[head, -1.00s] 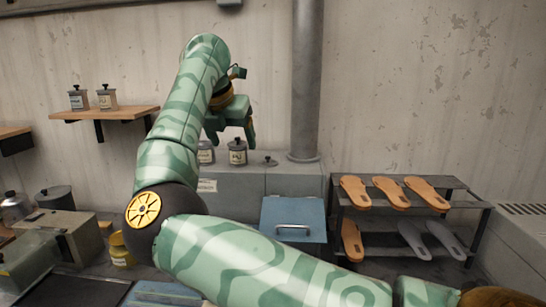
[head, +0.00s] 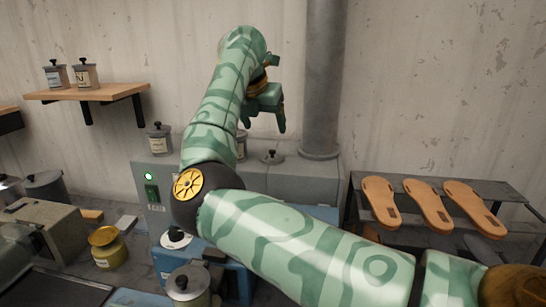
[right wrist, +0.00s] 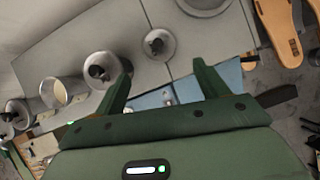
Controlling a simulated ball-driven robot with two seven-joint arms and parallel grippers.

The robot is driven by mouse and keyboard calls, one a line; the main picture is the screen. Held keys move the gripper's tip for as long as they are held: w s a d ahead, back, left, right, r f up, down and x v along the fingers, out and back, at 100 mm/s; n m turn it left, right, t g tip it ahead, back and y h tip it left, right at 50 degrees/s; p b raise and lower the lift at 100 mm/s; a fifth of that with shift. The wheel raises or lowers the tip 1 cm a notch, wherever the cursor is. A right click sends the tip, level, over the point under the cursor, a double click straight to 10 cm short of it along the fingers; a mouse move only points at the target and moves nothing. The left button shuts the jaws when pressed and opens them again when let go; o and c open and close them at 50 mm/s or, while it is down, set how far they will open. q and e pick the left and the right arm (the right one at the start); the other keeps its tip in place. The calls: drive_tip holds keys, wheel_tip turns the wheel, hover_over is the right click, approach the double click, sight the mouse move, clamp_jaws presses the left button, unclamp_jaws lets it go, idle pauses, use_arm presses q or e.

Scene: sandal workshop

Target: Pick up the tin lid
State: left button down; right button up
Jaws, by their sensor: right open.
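The tin lid (head: 272,157) is a small grey disc with a black knob. It lies loose on top of the grey cabinet, near the pipe. In the right wrist view the lid (right wrist: 159,44) shows just beyond the fingertips, roughly centred between them. My right gripper (head: 263,126) is open and empty, above the lid and apart from it; its two green fingers also show in the wrist view (right wrist: 162,64). My left gripper is not in view.
A thick grey pipe (head: 322,80) rises just right of the lid. A rack (head: 355,200) with sandal soles stands at the right. A shelf (head: 110,92) holds two tins.

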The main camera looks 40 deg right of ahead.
hover_over(271, 152)
drive_tip(key=s+a, duration=0.2)
drive_tip(key=f, duration=0.5)
drive_tip(key=shift+w+a, duration=0.1)
drive_tip(key=shift+w, duration=0.15)
drive_tip(key=shift+f, duration=0.35)
drive_tip(key=x, duration=0.5)
drive_tip(key=shift+w+a, duration=0.1)
drive_tip(key=shift+a, duration=0.1)
drive_tip(key=shift+c, duration=0.8)
drive_tip(key=c, duration=0.5)
